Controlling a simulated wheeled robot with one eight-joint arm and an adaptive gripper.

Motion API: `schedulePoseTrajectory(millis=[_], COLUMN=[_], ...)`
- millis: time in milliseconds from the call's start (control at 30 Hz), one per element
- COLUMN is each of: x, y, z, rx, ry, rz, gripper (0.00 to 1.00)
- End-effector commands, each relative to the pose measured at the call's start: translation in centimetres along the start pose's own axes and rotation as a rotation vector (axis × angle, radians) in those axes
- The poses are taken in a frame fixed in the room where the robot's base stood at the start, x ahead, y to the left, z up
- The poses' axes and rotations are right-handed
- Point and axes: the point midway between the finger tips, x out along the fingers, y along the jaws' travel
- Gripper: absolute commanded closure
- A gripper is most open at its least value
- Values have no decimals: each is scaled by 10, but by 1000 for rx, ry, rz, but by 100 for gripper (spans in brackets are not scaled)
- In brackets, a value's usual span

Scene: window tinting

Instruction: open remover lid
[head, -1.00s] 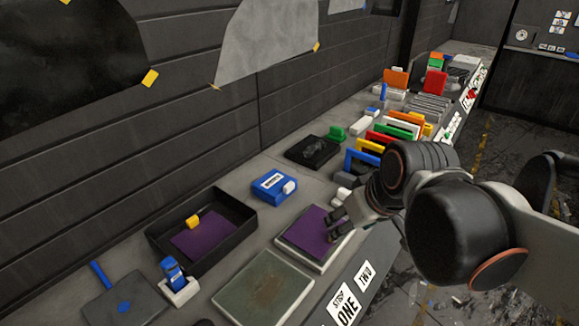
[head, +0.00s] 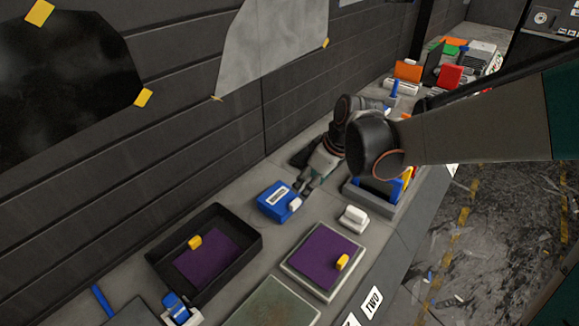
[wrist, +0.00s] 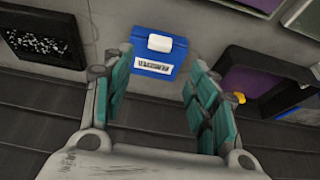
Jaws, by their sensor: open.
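A blue box (head: 274,203), which I take to be the remover container, stands on the counter near the wall. It has a white label on one side and a white block-like handle (head: 296,204) at its front edge. The box also shows upright between my fingers in the wrist view (wrist: 146,57), with its white handle (wrist: 160,43) on the far side. My gripper (head: 304,187) is just behind and to the right of the box in the head view. Its teal-padded fingers are wide open and empty (wrist: 157,80). I cannot tell whether a finger touches the box.
A black tray (head: 160,262) holding a purple sheet with a yellow tab is at the left. A pad (head: 318,290) with another purple sheet and yellow tab is in front. A white block (head: 353,218) and a rack of colored cards (head: 383,202) are to the right.

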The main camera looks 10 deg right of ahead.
Motion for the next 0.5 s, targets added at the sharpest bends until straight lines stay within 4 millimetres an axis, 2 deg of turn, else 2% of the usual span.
schedulePoseTrajectory(millis=[33,200,500], x=[14,48,96], y=[0,0,1], z=[0,0,1], rx=[-1,-1,0], ry=[0,0,0], rz=[0,0,1], gripper=[47,47,47])
